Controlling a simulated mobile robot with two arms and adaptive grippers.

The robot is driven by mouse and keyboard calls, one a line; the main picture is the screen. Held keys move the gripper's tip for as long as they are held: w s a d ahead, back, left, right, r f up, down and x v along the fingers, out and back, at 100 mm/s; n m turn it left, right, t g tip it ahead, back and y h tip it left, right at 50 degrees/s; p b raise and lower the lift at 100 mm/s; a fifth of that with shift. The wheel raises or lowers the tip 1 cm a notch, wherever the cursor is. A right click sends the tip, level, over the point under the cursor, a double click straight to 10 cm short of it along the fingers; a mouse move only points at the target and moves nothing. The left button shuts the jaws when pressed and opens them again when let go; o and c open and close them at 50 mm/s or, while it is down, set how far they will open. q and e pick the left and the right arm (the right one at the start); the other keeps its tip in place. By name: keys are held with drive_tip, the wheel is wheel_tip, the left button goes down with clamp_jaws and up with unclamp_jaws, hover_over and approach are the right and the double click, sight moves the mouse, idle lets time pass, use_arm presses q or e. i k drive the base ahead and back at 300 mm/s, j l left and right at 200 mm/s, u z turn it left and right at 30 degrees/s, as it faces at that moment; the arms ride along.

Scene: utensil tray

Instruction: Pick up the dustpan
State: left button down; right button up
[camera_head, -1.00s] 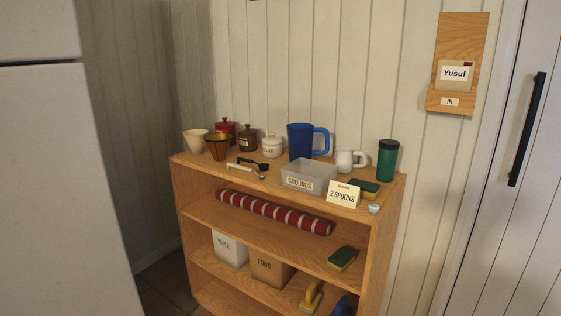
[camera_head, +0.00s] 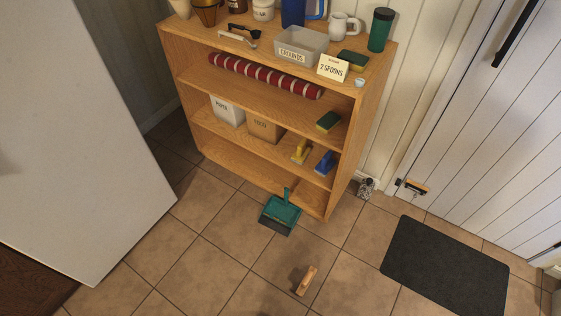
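A teal dustpan (camera_head: 280,214) lies on the tiled floor in front of the wooden shelf's bottom edge. Its short handle points up and back toward the shelf, and its dark front edge faces me. Neither of my grippers shows in the head view, and nothing is touching the dustpan except the floor, as far as I can see.
A wooden-handled brush (camera_head: 306,281) lies on the floor nearer me. A wooden shelf (camera_head: 330,186) with jars, bins and brushes stands behind the dustpan. A dark mat (camera_head: 445,266) lies at right by the door (camera_head: 490,150). A white cabinet (camera_head: 75,130) stands at left. Floor tiles around the dustpan are mostly clear.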

sight(289, 213)
drive_tip(key=i+j+z, duration=0.25)
drive_tip(key=i+j, duration=0.25)
drive_tip(key=j, duration=0.25)
drive_tip(key=i+j+z, duration=0.15)
drive_tip(key=j, duration=0.25)
drive_tip(key=i, duration=0.05)
